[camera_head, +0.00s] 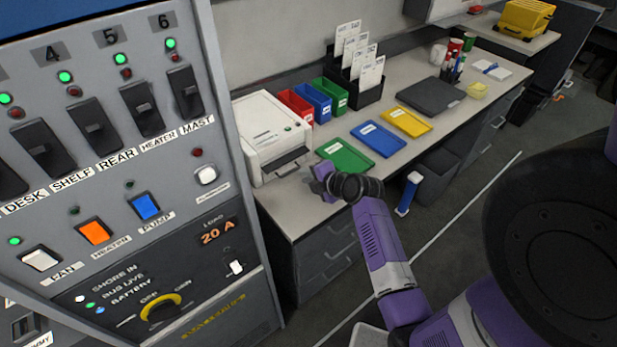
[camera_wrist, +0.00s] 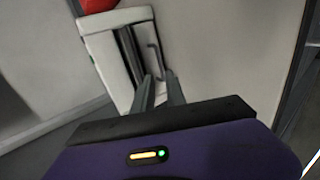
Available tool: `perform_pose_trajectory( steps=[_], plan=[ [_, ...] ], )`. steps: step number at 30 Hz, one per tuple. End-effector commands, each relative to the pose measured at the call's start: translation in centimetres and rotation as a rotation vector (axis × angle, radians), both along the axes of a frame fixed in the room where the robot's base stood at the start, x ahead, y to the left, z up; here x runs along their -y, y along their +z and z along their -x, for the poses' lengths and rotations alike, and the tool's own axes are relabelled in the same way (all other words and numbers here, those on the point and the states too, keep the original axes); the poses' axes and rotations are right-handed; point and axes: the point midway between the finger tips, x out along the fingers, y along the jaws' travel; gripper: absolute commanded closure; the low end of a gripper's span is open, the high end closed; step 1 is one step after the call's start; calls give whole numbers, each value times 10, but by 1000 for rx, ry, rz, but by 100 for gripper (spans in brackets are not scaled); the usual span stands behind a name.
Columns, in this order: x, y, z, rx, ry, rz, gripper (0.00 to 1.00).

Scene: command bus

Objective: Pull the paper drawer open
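The white printer (camera_head: 268,125) stands on the near left end of the counter. Its front has a dark slot (camera_head: 284,156) with the paper drawer's handle (camera_head: 289,170) low down. In the wrist view the printer's dark slot (camera_wrist: 129,52) and the thin grey drawer handle (camera_wrist: 156,61) show just ahead of the fingers. The drawer looks flush with the printer front. My gripper (camera_head: 322,180) is just right of the printer front. In the wrist view its two fingers (camera_wrist: 159,80) are apart, with the handle close to their tips; whether they touch it I cannot tell.
Red, blue and green bins (camera_head: 312,103) stand behind the printer. Green (camera_head: 345,156), blue (camera_head: 377,139) and yellow (camera_head: 406,121) trays lie to the right. A tall switch panel (camera_head: 110,170) fills the left. Counter before the printer (camera_head: 300,200) is bare.

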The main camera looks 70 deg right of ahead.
Motion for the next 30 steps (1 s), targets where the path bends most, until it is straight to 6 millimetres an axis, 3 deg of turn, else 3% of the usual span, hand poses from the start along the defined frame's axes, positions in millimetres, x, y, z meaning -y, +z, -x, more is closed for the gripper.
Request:
perform_pose_trajectory(
  steps=[18, 30],
  plan=[
    [24, -34, -41, 2, 1, 1, 84],
    [34, -44, -57, 1, -1, 0, 84]
  ],
)
